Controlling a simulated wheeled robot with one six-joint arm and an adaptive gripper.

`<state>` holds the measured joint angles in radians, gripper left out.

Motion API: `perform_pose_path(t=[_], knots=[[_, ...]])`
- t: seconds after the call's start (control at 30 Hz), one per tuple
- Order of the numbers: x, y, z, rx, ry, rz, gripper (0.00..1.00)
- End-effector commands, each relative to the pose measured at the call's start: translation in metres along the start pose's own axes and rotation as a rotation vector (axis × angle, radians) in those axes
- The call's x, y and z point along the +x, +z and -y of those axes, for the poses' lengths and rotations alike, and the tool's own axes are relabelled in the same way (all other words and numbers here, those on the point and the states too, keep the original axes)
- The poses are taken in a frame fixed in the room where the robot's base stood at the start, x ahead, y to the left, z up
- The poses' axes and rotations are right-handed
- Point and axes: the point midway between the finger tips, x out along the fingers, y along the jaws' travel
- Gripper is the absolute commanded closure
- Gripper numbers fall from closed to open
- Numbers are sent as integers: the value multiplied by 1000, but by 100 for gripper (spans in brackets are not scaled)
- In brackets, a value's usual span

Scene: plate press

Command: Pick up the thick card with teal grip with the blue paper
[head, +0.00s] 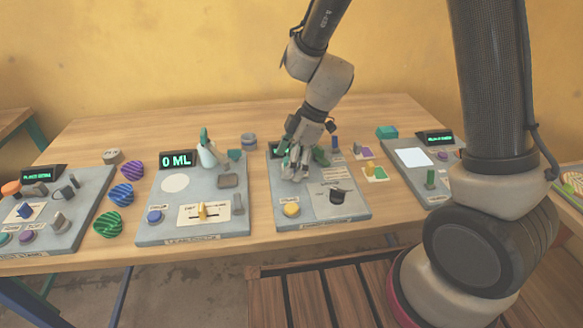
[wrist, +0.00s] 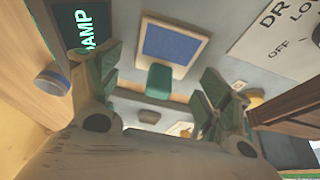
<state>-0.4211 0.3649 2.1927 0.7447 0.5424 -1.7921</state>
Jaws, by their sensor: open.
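In the wrist view, the thick card (wrist: 145,40) has a pale border, blue paper (wrist: 172,46) on its face and a teal grip (wrist: 160,80) at its near edge. It lies on a grey panel. My gripper (wrist: 158,84) is open, with one green-padded finger on each side of the teal grip and visible gaps between. I cannot tell how far the fingertips are above the panel. In the head view, my gripper (head: 296,166) is low over the grey press panel (head: 275,195) and hides the card.
Two other cards, one with purple paper (head: 365,153) and one with green paper (head: 376,173), lie right of the press panel. The panel carries a yellow button (head: 291,209) and a black knob (head: 337,196). A display (wrist: 86,33) is close on the wrist view's left.

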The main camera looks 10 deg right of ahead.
Motion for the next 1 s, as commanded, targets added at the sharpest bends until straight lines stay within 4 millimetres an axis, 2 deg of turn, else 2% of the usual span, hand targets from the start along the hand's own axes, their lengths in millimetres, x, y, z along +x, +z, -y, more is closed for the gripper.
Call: perform_pose_path(t=[0.07, 0.3, 0.33, 0.67, 0.77, 1.0], knots=[[0, 0, 0, 0, 0, 0, 21], [0, 0, 0, 1, 0, 0, 65], [0, 0, 0, 1, 0, 0, 67], [-5, -2, 0, -1, 2, -1, 67], [-18, -8, -1, -3, 4, -3, 67], [-66, -27, -1, -2, 4, -2, 67]])
